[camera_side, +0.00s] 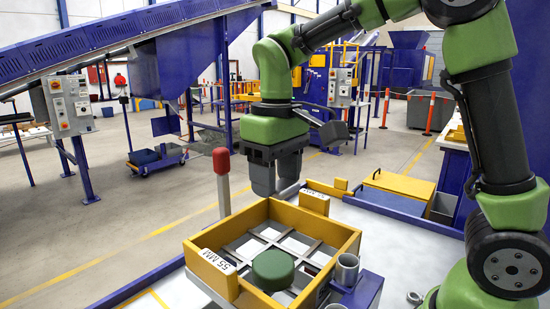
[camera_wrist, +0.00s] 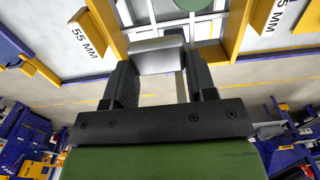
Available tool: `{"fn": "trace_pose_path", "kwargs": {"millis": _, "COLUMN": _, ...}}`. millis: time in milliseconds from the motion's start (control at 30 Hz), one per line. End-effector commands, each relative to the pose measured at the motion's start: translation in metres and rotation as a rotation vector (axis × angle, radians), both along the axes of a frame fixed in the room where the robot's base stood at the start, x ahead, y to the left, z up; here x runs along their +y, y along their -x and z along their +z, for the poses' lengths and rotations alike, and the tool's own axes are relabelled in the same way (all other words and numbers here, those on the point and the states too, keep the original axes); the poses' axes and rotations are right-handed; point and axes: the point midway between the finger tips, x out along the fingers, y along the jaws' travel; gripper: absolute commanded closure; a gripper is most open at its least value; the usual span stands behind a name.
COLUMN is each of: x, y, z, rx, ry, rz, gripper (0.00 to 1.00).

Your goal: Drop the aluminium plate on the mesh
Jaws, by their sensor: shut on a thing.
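My gripper (camera_side: 276,184) hangs above the back part of the yellow-framed box, fingers pointing down. It is shut on the aluminium plate (camera_wrist: 158,56), a smooth silver-grey piece with rounded corners between the two fingers in the wrist view. In the side view a pale edge of the plate (camera_side: 289,190) shows by the fingertips. The mesh (camera_side: 275,244) is a grid of grey bars inside the yellow frame (camera_side: 208,246). Part of the mesh (camera_wrist: 175,21) also shows beyond the plate in the wrist view. The plate is clear of the mesh.
A round green piece (camera_side: 272,268) lies on the mesh near the front. White "55 MM" labels sit on the frame. A red-topped post (camera_side: 221,163) stands at the left. A grey tube (camera_side: 346,270) stands at the right corner. A yellow-lidded box (camera_side: 399,185) is behind right.

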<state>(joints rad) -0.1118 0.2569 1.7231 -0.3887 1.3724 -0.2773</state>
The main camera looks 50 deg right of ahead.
Motion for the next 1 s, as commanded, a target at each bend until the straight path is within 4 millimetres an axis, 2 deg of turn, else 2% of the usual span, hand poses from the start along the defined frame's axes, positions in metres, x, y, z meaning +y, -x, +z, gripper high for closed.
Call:
{"fn": "trace_pose_path", "kwargs": {"millis": 500, "x": 0.0, "y": 0.0, "z": -0.053, "rx": 0.003, "ry": 0.0, "rz": 0.0, "gripper": 0.71}}
{"fn": "trace_pose_path", "kwargs": {"millis": 867, "x": 0.0, "y": 0.0, "z": -0.058, "rx": 0.0, "ry": 0.0, "rz": 0.0, "gripper": 0.71}}
{"fn": "trace_pose_path", "kwargs": {"millis": 900, "x": 0.0, "y": 0.0, "z": -0.058, "rx": 0.0, "ry": 0.0, "rz": 0.0, "gripper": 0.44}}
{"fn": "trace_pose_path", "kwargs": {"millis": 1000, "x": 0.0, "y": 0.0, "z": -0.058, "rx": 0.0, "ry": 0.0, "rz": 0.0, "gripper": 0.21}}
